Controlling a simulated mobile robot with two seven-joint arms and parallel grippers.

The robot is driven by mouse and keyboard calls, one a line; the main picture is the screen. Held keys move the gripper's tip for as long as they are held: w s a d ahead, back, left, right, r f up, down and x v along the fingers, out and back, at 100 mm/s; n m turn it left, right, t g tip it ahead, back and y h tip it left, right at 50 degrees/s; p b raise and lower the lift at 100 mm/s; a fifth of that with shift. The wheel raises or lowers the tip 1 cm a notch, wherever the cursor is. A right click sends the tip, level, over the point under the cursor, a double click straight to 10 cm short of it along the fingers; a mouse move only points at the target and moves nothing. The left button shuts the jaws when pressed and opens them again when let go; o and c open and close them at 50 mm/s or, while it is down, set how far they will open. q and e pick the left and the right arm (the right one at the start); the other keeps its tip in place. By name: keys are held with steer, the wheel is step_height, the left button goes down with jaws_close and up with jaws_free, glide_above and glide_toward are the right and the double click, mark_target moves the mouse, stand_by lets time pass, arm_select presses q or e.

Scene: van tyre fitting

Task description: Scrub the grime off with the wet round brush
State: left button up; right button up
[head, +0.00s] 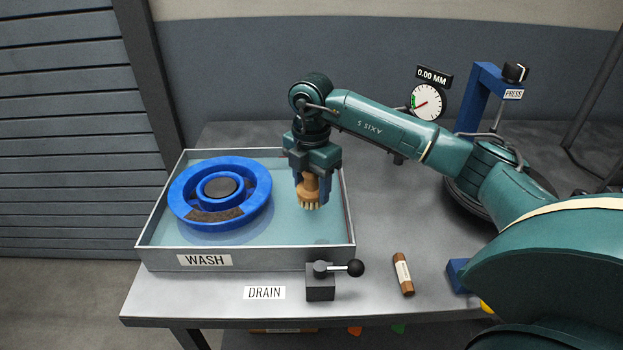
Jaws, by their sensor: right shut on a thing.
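My right gripper (312,178) is shut on the round brush (310,193), which has a wooden body and pale bristles pointing down. It holds the brush over the right part of the wash tray (205,261), to the right of the blue wheel and apart from it. The blue wheel (181,206) lies in the tray's bluish water. A brown patch of grime (215,215) is on the front part of its ring, and a dark brown disc (219,187) shows at its centre. I cannot tell whether the bristles touch the water. My left gripper is not in view.
A drain valve (320,285) with a black-knobbed lever stands in front of the tray. A brown labelled stick (403,273) lies to its right. A dial gauge (428,103) reading 0.00 MM and a blue press (478,95) stand behind my right arm.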

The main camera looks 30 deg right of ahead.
mark_target(312, 201)
step_height(312, 201, down, 3)
steer(key=shift+b, duration=0.7)
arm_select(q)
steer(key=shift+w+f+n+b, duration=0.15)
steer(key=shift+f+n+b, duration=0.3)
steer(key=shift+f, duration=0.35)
arm_select(e)
steer(key=shift+f, duration=0.9)
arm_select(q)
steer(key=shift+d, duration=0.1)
